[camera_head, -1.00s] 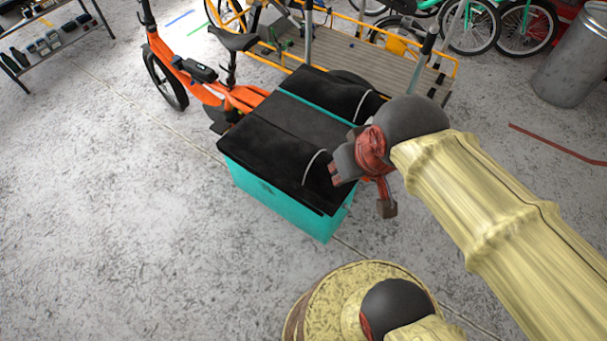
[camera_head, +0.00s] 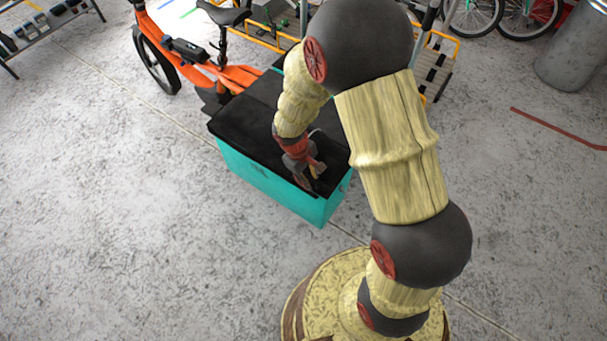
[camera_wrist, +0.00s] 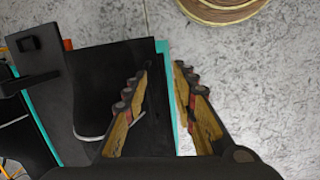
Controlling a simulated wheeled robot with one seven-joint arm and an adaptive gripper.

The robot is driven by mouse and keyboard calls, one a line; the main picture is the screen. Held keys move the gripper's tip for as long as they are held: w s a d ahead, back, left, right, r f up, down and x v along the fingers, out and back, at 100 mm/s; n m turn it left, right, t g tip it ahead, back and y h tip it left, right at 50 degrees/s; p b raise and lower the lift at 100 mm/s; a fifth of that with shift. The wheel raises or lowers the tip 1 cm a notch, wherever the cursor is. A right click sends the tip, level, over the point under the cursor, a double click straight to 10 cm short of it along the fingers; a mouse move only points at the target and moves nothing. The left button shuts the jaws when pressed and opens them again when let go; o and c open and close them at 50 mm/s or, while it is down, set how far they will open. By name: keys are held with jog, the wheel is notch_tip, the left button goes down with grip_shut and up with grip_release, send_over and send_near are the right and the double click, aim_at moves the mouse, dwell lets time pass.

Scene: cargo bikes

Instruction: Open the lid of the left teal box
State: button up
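The left teal box (camera_head: 268,188) is the near one in the head view, with its black lid (camera_head: 245,128) lying closed on top. My gripper (camera_head: 311,178) points down at the lid's near right edge. In the wrist view the fingers of my gripper (camera_wrist: 161,70) are apart, with the dark lid (camera_wrist: 98,78) on the left and the teal box rim (camera_wrist: 166,120) between them. A pale curved handle (camera_wrist: 92,137) lies on the lid. I cannot tell whether a finger touches the lid. My arm hides the lid's right part.
An orange cargo bike (camera_head: 225,78) stands behind the box. A wooden cargo platform bike (camera_head: 437,65) is partly hidden by my arm. A grey bin (camera_head: 575,55) stands at the far right and a shelf rack (camera_head: 45,28) at the upper left. The floor in front of the box is clear.

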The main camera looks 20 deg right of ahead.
jog(key=w+a+n+t, duration=0.1)
jog(key=w+t, duration=0.1)
jog(key=w, duration=0.4)
jog(key=shift+y, duration=0.3)
jog(key=b+x, duration=0.1)
jog(key=x, duration=0.1)
jog(key=b+x, duration=0.1)
jog(key=x, duration=0.2)
jog(key=b+x, duration=0.1)
jog(key=x, duration=0.1)
jog(key=shift+s+f, duration=0.25)
jog(key=shift+f, duration=0.2)
grip_shut()
